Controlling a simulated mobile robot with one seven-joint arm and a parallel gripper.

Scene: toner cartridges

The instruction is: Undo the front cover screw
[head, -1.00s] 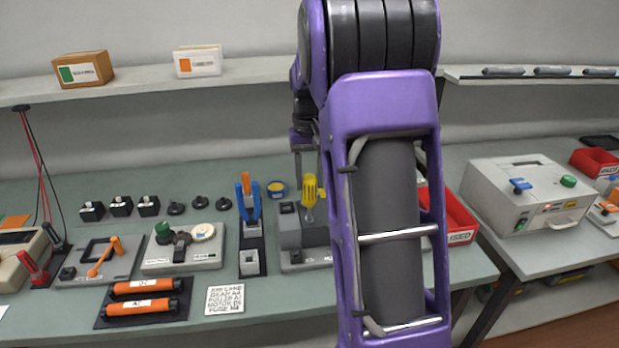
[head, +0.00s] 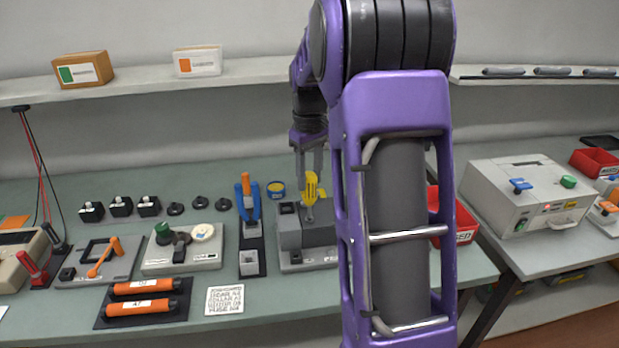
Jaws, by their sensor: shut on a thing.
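My gripper (head: 309,176) points down behind my purple arm, its fingers shut on the yellow screwdriver (head: 310,188) near the top of its handle. The screwdriver stands upright with its tip down at the grey device (head: 290,230) on the bench. I cannot tell whether the tip sits in a screw. The front cover screw itself is too small to make out. My forearm hides the right part of the device.
Two orange cartridges (head: 142,287) lie on a dark mat at front left. A red bin (head: 463,225) is partly behind my arm. A white box machine (head: 525,190) stands on the right bench.

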